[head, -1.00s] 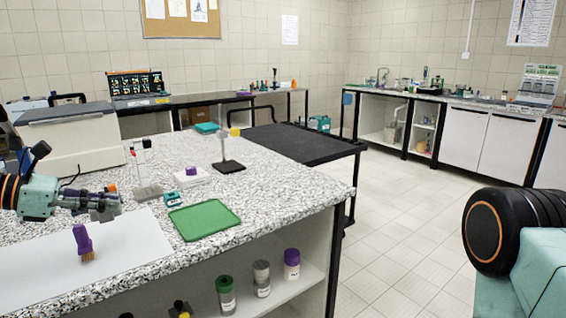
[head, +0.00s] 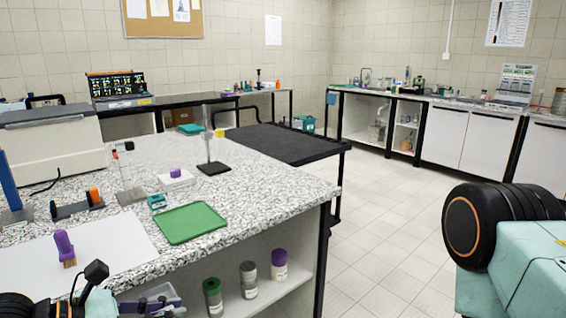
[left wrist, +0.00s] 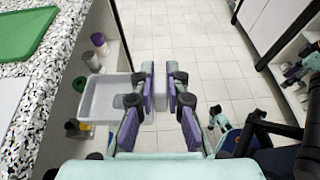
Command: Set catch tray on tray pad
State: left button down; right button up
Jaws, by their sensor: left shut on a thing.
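The catch tray is a shallow pale grey tray (left wrist: 103,98) left of the fingers in the left wrist view; it shows partly at the bottom of the head view (head: 150,294). My left gripper (left wrist: 160,84) is shut on its right end and holds it above the floor, beside the counter's front side. In the head view the gripper (head: 155,304) is low at the bottom left, partly cut off. A flat green pad (head: 191,222), likely the tray pad, lies bare on the speckled counter; it also shows in the left wrist view (left wrist: 24,30). My right gripper is not in view.
The counter (head: 255,185) has a white sheet (head: 105,245) with a purple brush (head: 64,247) left of the pad. A small teal item (head: 157,202) and a stand (head: 211,160) are behind it. Several capped jars (head: 249,279) stand on the shelf below.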

pick_arm(q)
jog(key=s+f, duration=0.1)
jog(key=s+d, duration=0.1)
jog(key=s+f, duration=0.1)
jog(key=shift+d+f, duration=0.3)
jog(key=shift+f, duration=0.05)
jog(key=shift+s+r, duration=0.1)
